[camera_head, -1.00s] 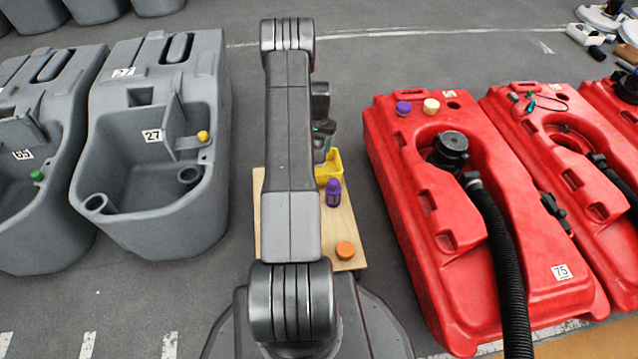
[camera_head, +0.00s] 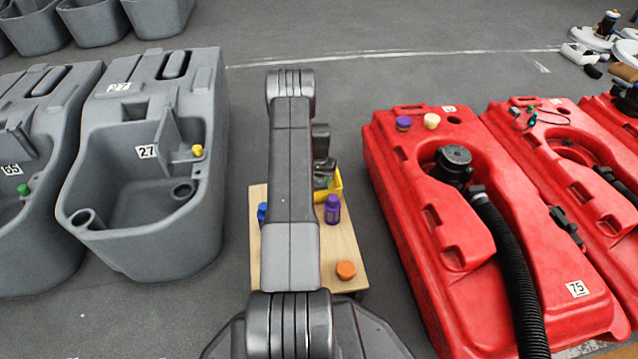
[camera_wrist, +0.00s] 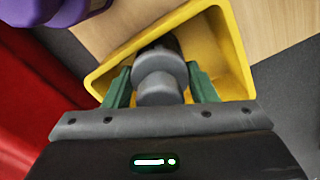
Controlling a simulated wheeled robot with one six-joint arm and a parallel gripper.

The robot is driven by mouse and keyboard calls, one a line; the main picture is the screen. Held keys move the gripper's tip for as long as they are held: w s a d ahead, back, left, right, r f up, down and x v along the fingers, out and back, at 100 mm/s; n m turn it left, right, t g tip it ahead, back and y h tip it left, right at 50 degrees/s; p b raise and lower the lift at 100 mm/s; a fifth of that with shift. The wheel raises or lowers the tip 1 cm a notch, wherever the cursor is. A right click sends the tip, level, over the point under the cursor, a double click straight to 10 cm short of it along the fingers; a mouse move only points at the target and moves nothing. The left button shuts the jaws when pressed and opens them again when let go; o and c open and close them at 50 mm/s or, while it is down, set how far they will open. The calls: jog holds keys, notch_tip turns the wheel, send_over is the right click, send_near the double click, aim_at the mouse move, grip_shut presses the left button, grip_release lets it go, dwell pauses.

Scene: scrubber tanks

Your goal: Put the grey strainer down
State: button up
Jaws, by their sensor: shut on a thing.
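The grey strainer (camera_wrist: 158,88) is a short stepped cylinder in the wrist view. My gripper (camera_wrist: 160,76) is shut on it, with one green finger on each side. The strainer is over or within the open mouth of a yellow bin (camera_wrist: 237,50); I cannot tell whether it touches the bin's floor. In the head view the yellow bin (camera_head: 336,184) shows beside my arm on a small wooden table (camera_head: 345,245). My arm hides part of the bin there, and the strainer cannot be made out clearly.
A purple bottle (camera_head: 332,209) stands close to the bin, and an orange cap (camera_head: 346,270) lies nearer. A blue object (camera_head: 262,212) shows left of my arm. A grey tank (camera_head: 140,225) stands at left and a red tank (camera_head: 480,260) at right, with floor gaps between.

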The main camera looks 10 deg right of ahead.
jog(key=o, duration=1.1)
notch_tip(320, 180, up, 12)
jog(key=p, duration=0.4)
jog(key=shift+r, duration=0.15)
